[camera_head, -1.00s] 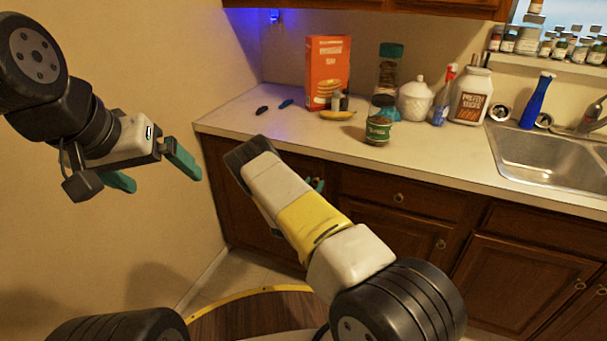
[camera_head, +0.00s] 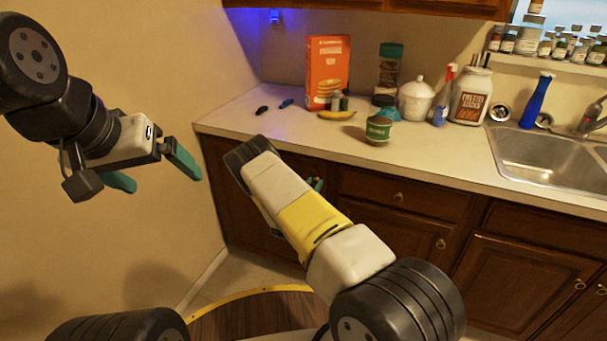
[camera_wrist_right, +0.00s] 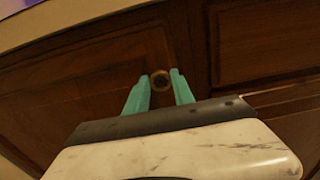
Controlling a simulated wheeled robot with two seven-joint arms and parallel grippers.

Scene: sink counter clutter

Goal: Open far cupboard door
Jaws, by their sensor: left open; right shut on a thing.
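The far cupboard door (camera_head: 216,180) is dark brown wood, under the left end of the counter. My right arm hides much of it in the head view. In the right wrist view the door (camera_wrist_right: 75,95) looks flush with its frame. Its small round knob (camera_wrist_right: 161,82) shows between the two teal fingers of my right gripper (camera_wrist_right: 159,76), which is shut on it. In the head view only a bit of teal of that gripper (camera_head: 317,185) shows past the arm. My left gripper (camera_head: 152,168) is open and empty, in the air near the left wall.
The counter (camera_head: 440,150) above holds an orange box (camera_head: 327,70), a banana (camera_head: 337,115), a green can (camera_head: 378,130), a white jar (camera_head: 415,102) and a sink (camera_head: 545,160). Other drawers and doors (camera_head: 520,285) lie to the right. The left wall (camera_head: 170,70) is close.

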